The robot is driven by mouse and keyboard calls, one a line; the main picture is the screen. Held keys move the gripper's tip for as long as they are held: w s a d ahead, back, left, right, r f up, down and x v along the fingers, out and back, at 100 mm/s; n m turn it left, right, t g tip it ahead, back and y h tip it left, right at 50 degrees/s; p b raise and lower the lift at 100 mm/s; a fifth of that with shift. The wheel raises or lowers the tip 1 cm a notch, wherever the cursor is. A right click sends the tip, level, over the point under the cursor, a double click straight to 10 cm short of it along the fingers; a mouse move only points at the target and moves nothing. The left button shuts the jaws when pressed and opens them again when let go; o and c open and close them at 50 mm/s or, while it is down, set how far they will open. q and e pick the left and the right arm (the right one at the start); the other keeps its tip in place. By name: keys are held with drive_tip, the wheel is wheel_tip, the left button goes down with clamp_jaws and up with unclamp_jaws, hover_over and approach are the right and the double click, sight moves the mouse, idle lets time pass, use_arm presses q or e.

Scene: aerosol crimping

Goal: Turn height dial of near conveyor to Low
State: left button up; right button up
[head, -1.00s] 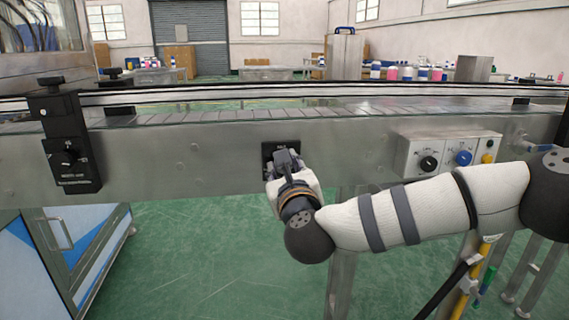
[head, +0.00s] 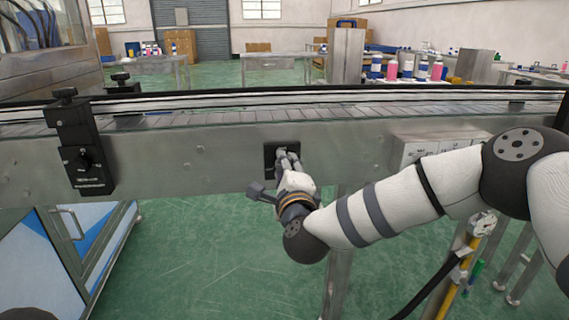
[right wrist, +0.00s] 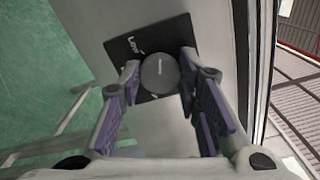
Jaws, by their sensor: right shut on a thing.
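The height dial shows in the right wrist view as a round dark grey knob (right wrist: 158,74) on a black square plate (right wrist: 178,35). The word Low is printed at the plate's upper left in that view. Where the dial points I cannot make out. In the head view the black plate (head: 270,151) sits on the near conveyor's metal side (head: 225,160). My right gripper (head: 287,156) is at the plate and hides the dial there. Its fingers (right wrist: 160,68) are shut on the dial, one on each side. My left gripper is not in view.
A black bracket with a knob (head: 84,160) is on the conveyor's left part. A grey control panel (head: 409,149) is partly behind my right arm. The belt (head: 220,115) above is empty. Green floor (head: 200,250) lies open below the conveyor.

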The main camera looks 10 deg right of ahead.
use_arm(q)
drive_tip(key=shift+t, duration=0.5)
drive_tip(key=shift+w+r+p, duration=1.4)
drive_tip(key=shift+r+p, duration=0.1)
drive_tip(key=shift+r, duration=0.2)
use_arm(e)
drive_tip(key=shift+f+n, duration=0.1)
drive_tip(key=shift+n, duration=4.7)
drive_tip(key=o, duration=1.1)
drive_tip(key=shift+o, duration=0.2)
drive_tip(key=s, duration=1.2)
